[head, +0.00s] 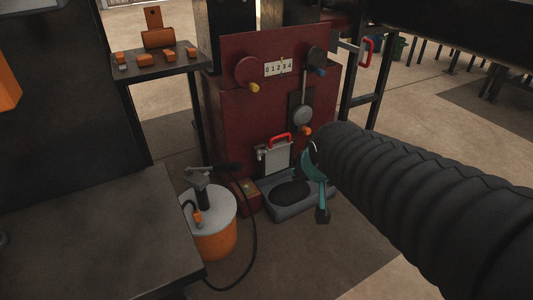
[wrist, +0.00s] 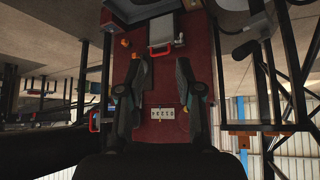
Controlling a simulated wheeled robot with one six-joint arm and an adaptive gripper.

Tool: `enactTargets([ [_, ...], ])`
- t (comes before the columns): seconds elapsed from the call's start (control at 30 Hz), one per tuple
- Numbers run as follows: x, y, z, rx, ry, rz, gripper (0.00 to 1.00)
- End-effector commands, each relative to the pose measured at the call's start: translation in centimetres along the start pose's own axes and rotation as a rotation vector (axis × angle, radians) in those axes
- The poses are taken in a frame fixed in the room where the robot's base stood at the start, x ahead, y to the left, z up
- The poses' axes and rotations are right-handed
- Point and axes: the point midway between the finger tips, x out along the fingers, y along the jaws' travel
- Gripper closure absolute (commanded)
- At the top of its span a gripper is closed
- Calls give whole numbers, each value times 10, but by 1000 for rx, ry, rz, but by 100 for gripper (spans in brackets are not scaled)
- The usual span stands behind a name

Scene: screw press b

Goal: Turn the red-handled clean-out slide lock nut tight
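A grey slide plate (head: 277,157) with a red handle (head: 281,139) is low on the front of the dark red press cabinet (head: 235,110). The red handle also shows in the wrist view (wrist: 160,49), where the scene is upside down, beyond and between my fingertips. A small grey part (head: 259,154) at the plate's left edge may be the lock nut; it is too small to be sure. My gripper (wrist: 159,66) is open and empty, its two fingers wide apart. In the head view its teal finger shows right of the plate, apart from it.
A grey tray (head: 270,206) with a dark round opening lies below the plate. A lever with an orange knob (head: 306,131) hangs right of it. Another red handle (head: 367,50) is at upper right. An orange-and-white drum (head: 214,235) with a hose stands left.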

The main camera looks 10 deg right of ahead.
Motion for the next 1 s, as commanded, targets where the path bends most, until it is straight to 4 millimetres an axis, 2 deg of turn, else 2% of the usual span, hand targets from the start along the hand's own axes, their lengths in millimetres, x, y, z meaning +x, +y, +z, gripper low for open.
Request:
enactTargets([
  [0.03, 16, 2, -15, 9, 19, 6, 65],
  [0.2, 68, 8, -62, 41, 124, 6, 65],
  [0.33, 108, 11, -91, 62, 201, -11, 65],
  [0.5, 163, 11, -117, 89, 296, -61, 65],
  [0.73, 234, 8, -133, 141, 414, -162, 65],
  [0.87, 272, 4, -131, 179, 475, -237, 65],
  [1.0, 308, 0, -120, 231, 534, -327, 65],
])
